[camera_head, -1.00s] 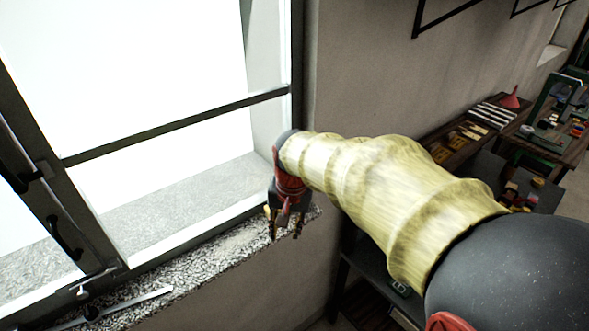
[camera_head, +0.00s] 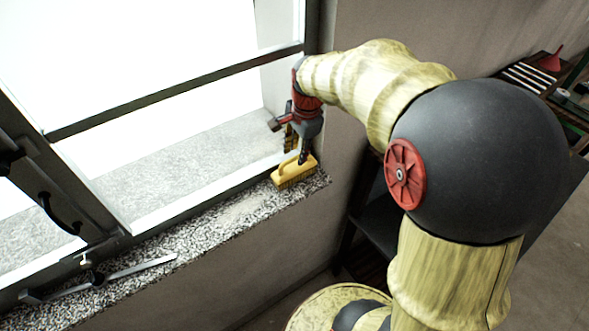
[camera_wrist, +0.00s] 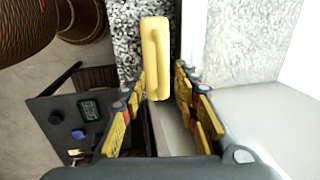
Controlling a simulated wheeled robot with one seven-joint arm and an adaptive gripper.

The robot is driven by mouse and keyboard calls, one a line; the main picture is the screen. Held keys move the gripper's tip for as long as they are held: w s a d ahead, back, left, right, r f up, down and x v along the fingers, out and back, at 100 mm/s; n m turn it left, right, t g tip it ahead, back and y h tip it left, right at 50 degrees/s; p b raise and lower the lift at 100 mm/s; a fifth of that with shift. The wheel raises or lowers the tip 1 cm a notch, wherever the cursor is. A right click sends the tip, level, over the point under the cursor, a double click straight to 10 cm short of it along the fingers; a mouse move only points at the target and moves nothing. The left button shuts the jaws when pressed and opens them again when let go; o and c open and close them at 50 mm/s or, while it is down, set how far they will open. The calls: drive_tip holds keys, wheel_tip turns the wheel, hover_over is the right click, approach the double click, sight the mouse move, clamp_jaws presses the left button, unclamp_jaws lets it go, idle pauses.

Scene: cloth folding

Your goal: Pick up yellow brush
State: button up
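The yellow brush (camera_head: 297,174) lies on the speckled stone window sill, near its right end, with its loop handle up. In the wrist view the brush (camera_wrist: 157,42) is seen from above, its length running up and down the picture. My gripper (camera_head: 296,154) is at the handle, pointing down. In the wrist view my gripper's (camera_wrist: 161,80) fingers stand apart on either side of the brush's near end, with gaps visible. The gripper hides part of the handle in the head view.
The window frame (camera_head: 180,92) rises close behind the sill (camera_head: 225,222). A metal window stay (camera_head: 140,267) lies along the sill at left. A dark shelf unit (camera_head: 372,215) stands below at right. The wrist view shows a small digital display (camera_wrist: 87,111).

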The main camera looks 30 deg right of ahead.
sight(292, 159)
drive_tip(key=f, duration=0.2)
drive_tip(key=w+a+f+p, duration=0.1)
drive_tip(key=shift+f, duration=0.7)
drive_tip(key=shift+c, duration=0.4)
clamp_jaws()
